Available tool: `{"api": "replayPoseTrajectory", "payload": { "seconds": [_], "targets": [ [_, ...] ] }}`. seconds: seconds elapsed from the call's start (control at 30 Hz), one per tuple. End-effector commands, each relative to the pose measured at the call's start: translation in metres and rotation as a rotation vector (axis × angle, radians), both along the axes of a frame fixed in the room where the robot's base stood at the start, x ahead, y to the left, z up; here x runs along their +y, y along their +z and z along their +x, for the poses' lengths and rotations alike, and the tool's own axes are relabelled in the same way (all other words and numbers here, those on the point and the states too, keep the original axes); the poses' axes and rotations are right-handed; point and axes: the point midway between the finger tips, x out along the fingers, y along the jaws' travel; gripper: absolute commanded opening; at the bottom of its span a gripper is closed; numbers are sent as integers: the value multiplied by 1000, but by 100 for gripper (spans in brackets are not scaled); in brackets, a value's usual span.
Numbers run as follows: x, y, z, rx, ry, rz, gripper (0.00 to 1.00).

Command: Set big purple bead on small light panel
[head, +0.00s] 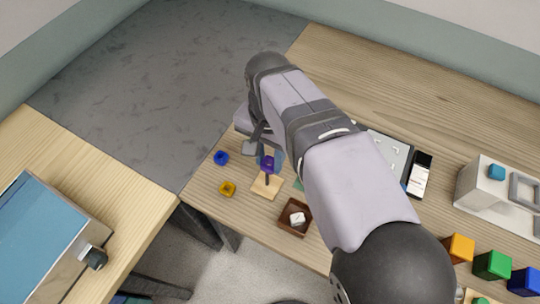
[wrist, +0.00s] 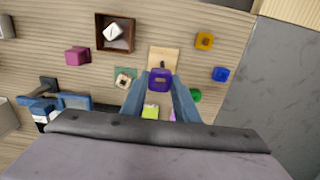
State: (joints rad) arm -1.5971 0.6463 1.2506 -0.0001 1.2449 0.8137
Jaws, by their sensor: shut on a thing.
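The big purple bead (head: 267,163) is held between the fingertips of my gripper (head: 265,155). In the wrist view the purple bead (wrist: 160,80) shows its square rim and hollow middle, with a blue finger of my gripper (wrist: 160,88) on either side. The bead is at or just above the dark peg of a small wooden stand (head: 267,187); I cannot tell whether the peg is inside it. The stand also shows in the wrist view (wrist: 170,52). I cannot clearly identify the small light panel; a grey board with white marks (head: 396,153) is partly behind my arm.
A blue bead (head: 221,158) and a yellow bead (head: 228,188) lie near the stand. A brown box (head: 294,231) holds a white piece. A black-and-white device (head: 420,175) lies right of my arm. A green piece (wrist: 194,95) is beside my right-hand finger.

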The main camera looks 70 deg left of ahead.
Motion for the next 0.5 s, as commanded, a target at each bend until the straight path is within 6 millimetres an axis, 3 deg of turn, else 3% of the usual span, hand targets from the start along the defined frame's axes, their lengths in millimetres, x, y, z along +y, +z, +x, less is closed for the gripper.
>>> {"api": "replayPoseTrajectory", "payload": {
  "seconds": [0.27,0.37,0.5],
  "targets": [
    [3,1,6,0,-1,0,6],
    [8,3,21,0,-5,0,6],
    [19,8,59,-1,-8,1,6]
  ]
}}
